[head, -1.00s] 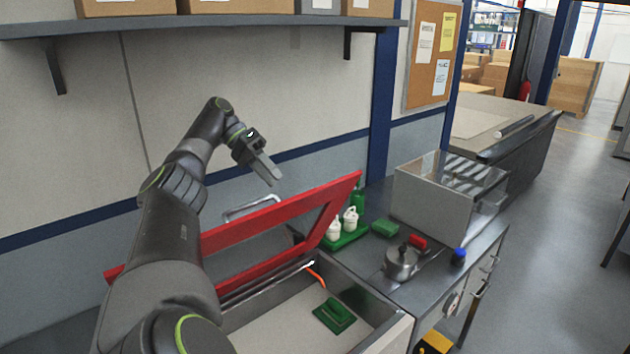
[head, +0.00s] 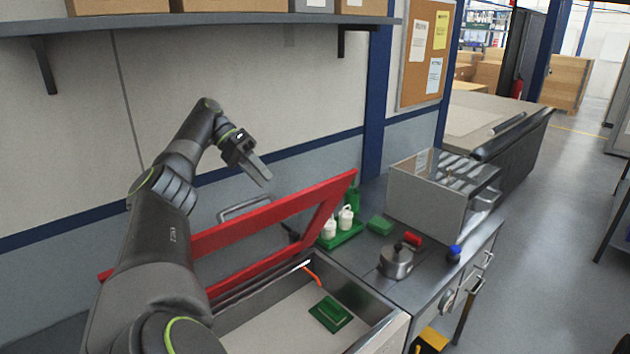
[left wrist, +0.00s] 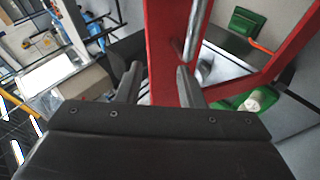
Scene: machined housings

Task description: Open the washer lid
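The washer lid is a red frame (head: 262,222) that stands raised and tilted above the open washer basin (head: 376,338). A metal bar handle (head: 246,207) is on the lid's far side. My left gripper (head: 265,180) is above the lid's upper edge, apart from it, with nothing held. In the left wrist view my left gripper (left wrist: 157,75) has its two fingers apart, with the red lid (left wrist: 166,55) and the handle (left wrist: 196,30) beyond them. My right gripper is not in view.
A green block (head: 330,314) lies in the basin. A green tray with white bottles (head: 346,217), a metal pot (head: 396,261), a blue-capped item (head: 454,253) and a clear-topped box (head: 425,200) stand on the counter to the right. A shelf (head: 200,22) runs above.

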